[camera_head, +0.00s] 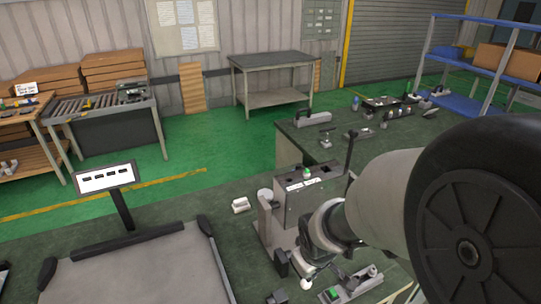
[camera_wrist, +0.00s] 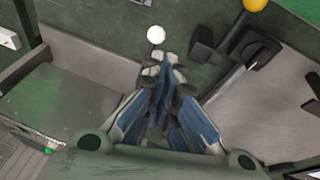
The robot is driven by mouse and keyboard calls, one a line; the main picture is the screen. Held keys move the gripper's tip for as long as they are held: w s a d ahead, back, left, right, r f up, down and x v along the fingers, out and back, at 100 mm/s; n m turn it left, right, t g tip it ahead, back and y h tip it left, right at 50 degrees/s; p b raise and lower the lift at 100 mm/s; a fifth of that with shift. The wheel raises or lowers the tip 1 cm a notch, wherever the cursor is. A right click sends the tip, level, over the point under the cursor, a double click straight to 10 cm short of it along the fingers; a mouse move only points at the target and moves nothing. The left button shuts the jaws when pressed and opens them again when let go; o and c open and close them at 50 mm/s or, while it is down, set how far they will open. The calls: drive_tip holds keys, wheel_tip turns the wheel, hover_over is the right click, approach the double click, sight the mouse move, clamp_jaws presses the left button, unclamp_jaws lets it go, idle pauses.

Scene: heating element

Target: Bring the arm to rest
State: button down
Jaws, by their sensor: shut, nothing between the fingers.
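My gripper (camera_wrist: 160,75) shows in the wrist view with its blue and grey fingers together and nothing between them. It points down over a dark green work surface (camera_wrist: 125,30). In the head view my arm reaches in from the right, and its wrist is over the bench beside a grey box-shaped device (camera_head: 312,190). The fingers are mostly hidden by the arm in the head view. A white ball (camera_wrist: 156,34) shows just beyond the fingertips in the wrist view. I cannot tell whether it touches anything of mine.
A yellow knob (camera_wrist: 255,4) and black clamp parts (camera_wrist: 254,48) lie close by in the wrist view. A small fixture with a green button (camera_head: 333,293) stands at the front. A grey panel (camera_head: 150,270) is at left. Blue shelves (camera_head: 470,103) stand at right.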

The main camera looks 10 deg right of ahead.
drive_tip(key=s+r+m+b, duration=0.1)
drive_tip(key=s+r+m, duration=0.4)
drive_tip(key=s+r, duration=0.9)
drive_tip(key=s, duration=0.3)
drive_tip(key=shift+t+b, duration=0.3)
drive_tip(key=shift+t, duration=0.1)
